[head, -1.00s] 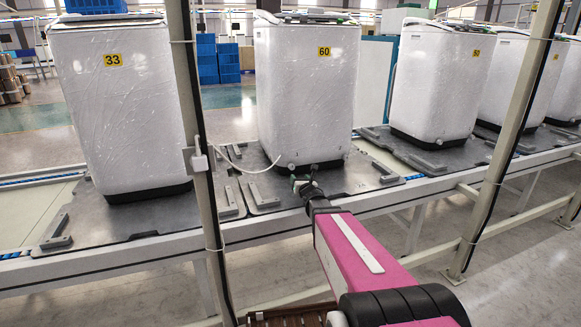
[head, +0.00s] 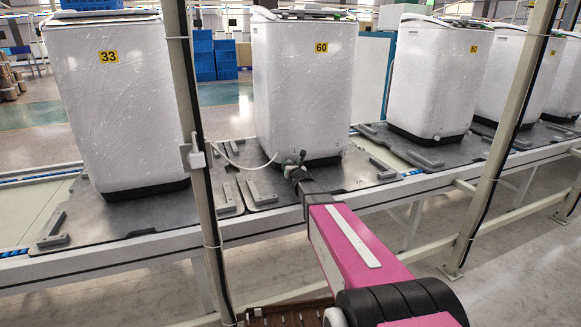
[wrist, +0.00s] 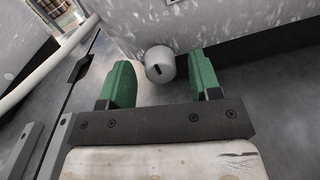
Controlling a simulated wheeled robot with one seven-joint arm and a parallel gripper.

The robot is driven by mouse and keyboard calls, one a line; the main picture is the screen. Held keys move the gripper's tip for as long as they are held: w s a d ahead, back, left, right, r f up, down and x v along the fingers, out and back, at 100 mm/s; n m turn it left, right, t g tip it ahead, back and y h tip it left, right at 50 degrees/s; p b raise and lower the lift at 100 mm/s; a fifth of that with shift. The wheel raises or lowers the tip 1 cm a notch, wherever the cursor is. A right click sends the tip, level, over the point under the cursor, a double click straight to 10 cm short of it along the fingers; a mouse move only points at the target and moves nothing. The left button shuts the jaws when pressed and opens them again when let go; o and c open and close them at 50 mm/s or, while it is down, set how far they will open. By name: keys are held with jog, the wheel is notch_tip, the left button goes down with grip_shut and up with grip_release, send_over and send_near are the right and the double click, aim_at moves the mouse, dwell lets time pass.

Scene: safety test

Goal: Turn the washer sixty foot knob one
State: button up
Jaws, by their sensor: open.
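The washer marked 60 (head: 305,95) stands upright on a dark pallet plate on the line, in the middle of the head view. Its foot knob (wrist: 160,65) is a grey cylinder with a dark slot, low on the washer's white side in the wrist view. My gripper (wrist: 160,84) is open, its green fingers to the left and right of the knob and apart from it. The knob sits at or just past the fingertips, with nothing held. In the head view my gripper (head: 292,163) is at the washer's lower front edge, and the fingers are hard to make out.
The washer marked 33 (head: 115,105) stands to the left and the washer marked 50 (head: 440,80) to the right. A beige post (head: 197,150) rises left of my arm, another post (head: 505,140) to the right. A white hose (head: 245,165) runs to washer 60's lower left.

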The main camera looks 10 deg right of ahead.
jog(key=shift+c, duration=0.4)
jog(key=c, duration=0.9)
jog(key=shift+o, duration=0.2)
jog(key=shift+m, duration=0.4)
jog(key=m, duration=0.5)
jog(key=shift+d, duration=0.1)
jog(key=m, duration=0.5)
jog(key=shift+f+g, duration=0.15)
jog(key=shift+g, duration=0.15)
jog(key=shift+d+m, duration=0.1)
jog(key=shift+m, duration=0.2)
dwell(0.3)
jog(key=o, duration=0.8)
jog(key=shift+o, duration=0.7)
